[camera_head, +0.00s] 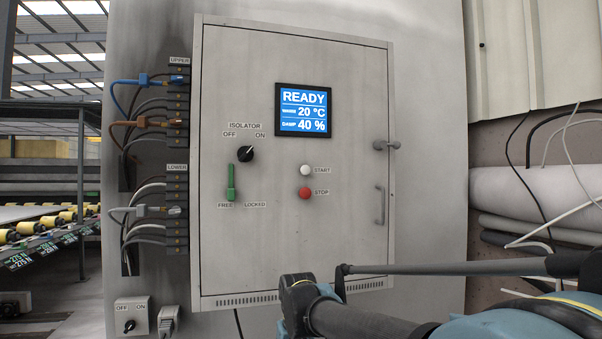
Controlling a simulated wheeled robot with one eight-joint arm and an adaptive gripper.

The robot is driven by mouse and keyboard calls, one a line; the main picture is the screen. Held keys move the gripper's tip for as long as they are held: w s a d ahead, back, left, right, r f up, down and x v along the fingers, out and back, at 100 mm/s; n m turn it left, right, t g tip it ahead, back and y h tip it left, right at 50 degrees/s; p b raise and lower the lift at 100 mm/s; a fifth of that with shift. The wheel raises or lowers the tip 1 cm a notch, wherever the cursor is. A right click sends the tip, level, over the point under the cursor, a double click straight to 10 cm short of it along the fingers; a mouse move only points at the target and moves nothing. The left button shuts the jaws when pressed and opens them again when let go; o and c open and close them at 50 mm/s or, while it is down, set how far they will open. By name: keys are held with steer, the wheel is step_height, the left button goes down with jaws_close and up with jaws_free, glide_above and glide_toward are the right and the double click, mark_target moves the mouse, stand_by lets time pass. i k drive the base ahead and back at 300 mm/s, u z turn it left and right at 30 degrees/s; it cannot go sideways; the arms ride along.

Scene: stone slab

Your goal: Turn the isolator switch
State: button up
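The isolator switch (246,153) is a round black rotary knob on the grey cabinet door, under the label ISOLATOR. Its pale pointer mark tilts up and right, toward ON; OFF is printed at its left. Just below, a green lever (231,186) stands upright above the word FREE, with LOCKED printed to its right. My arm (365,322) reaches in from the lower right, in front of the cabinet's lower edge. No gripper fingers can be made out on it, and nothing of mine touches the switch.
The door also carries a display (303,110) reading READY, a white START button (306,170), a red STOP button (305,193) and a handle (380,205). Cables (145,120) plug in at the left. A small OFF/ON switch box (132,316) sits lower left. Pipes (545,190) run at right.

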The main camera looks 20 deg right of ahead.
mark_target(245, 153)
steer(key=u, duration=0.35)
steer(key=k, duration=1.85)
steer(key=z, duration=0.8)
steer(key=i, duration=1)
